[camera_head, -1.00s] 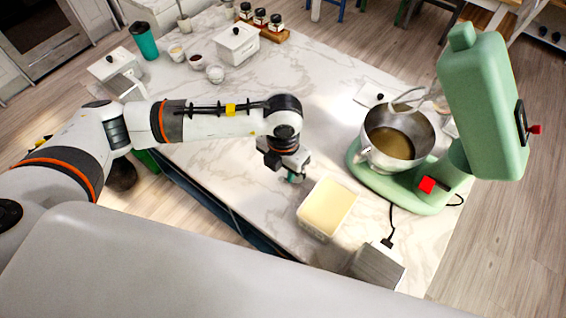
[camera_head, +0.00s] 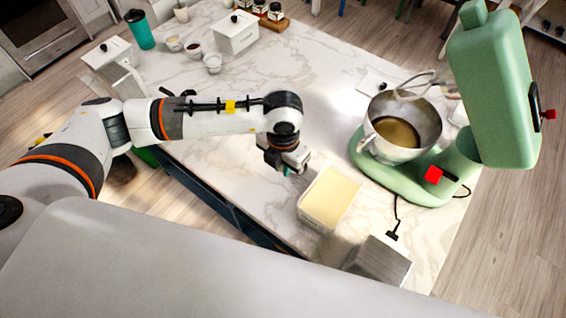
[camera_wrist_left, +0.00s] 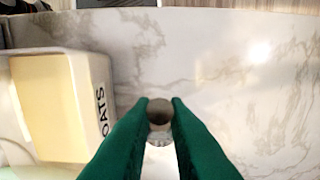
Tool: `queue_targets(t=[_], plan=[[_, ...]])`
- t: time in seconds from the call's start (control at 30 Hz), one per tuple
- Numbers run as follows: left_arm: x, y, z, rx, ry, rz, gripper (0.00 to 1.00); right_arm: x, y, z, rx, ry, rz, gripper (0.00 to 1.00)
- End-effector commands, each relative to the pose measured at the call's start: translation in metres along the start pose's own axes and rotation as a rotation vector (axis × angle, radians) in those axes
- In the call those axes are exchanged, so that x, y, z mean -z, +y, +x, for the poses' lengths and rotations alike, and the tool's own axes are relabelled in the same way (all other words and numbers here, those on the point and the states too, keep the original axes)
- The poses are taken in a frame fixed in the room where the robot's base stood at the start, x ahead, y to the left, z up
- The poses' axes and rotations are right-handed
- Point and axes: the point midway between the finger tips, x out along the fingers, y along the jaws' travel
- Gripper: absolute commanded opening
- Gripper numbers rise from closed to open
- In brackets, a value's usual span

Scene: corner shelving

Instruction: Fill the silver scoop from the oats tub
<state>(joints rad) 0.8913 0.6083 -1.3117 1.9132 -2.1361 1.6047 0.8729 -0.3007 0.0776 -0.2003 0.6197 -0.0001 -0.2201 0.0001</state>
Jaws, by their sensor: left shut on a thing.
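The oats tub (camera_head: 314,222) is a white rectangular tub filled nearly to the rim with a smooth pale yellow mass. It stands on the marble counter, and its OATS label shows on its wall in the left wrist view (camera_wrist_left: 102,115). My left gripper (camera_head: 291,170) is just left of and behind the tub in the head view. In the left wrist view its green fingers are shut on the silver scoop (camera_wrist_left: 159,116), a small round grey cup, to the right of the tub. The scoop is hardly visible in the head view. My right gripper is out of view.
A green stand mixer (camera_head: 490,95) with a steel bowl (camera_head: 430,122) stands right of the tub. A grey-white box (camera_head: 385,262) is at the near edge. A white lidded box (camera_head: 237,35) and small bowls are at the back. The counter behind the gripper is clear.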

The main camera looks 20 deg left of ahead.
Motion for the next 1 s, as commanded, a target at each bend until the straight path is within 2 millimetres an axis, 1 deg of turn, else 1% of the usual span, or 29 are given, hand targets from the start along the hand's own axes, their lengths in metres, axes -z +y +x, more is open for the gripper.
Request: queue_targets(t=[0.63, 0.73, 1.0], plan=[[0.001, 0.0, -0.049, 0.0, 0.002, -0.001, 0.0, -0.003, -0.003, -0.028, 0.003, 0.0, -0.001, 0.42], [0.0, 0.0, -0.051, 0.0, 0.001, -0.001, 0.0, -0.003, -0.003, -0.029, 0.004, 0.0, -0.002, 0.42], [0.0, 0.0, -0.05, 0.0, 0.001, -0.001, 0.0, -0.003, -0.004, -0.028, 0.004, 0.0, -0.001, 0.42]])
